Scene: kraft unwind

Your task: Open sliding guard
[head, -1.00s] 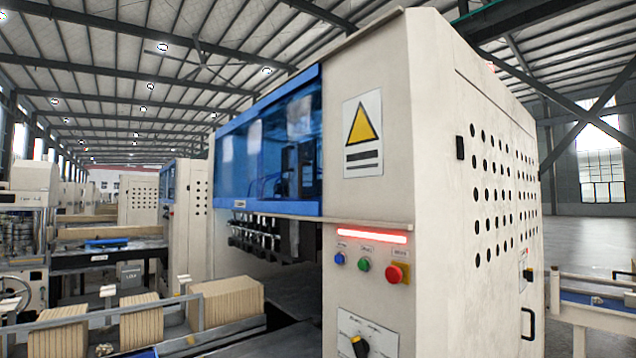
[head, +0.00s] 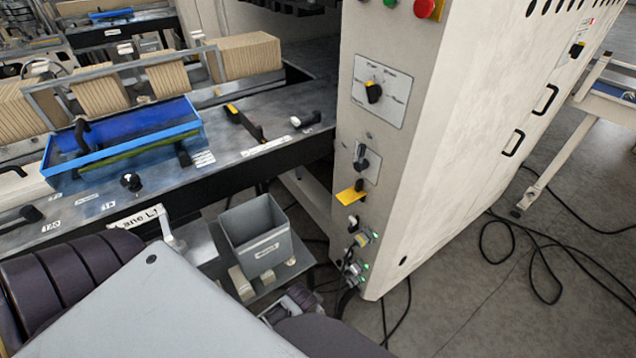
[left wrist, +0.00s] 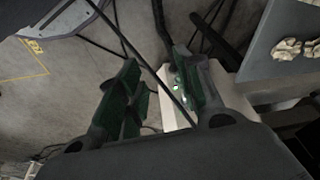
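The tall cream machine cabinet (head: 400,170) fills the right of the head view. Its upper part, with the blue see-through panel, is outside the head view now. A blue see-through tray-like cover (head: 150,128) with a black upright handle (head: 81,135) lies on the lane table at the left; I cannot tell whether this is the sliding guard. My left gripper (left wrist: 155,88) shows in the left wrist view with its green-padded fingers apart and nothing between them. It points down over the floor and cables. My right gripper is not in view.
The cabinet carries a selector dial (head: 374,92), a black switch (head: 361,158), a yellow tag (head: 350,194) and a red button (head: 428,9). A grey bin (head: 262,236) stands before it. Kraft stacks (head: 245,56) sit on the lane table (head: 235,135). Black cables (head: 545,262) lie on the floor.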

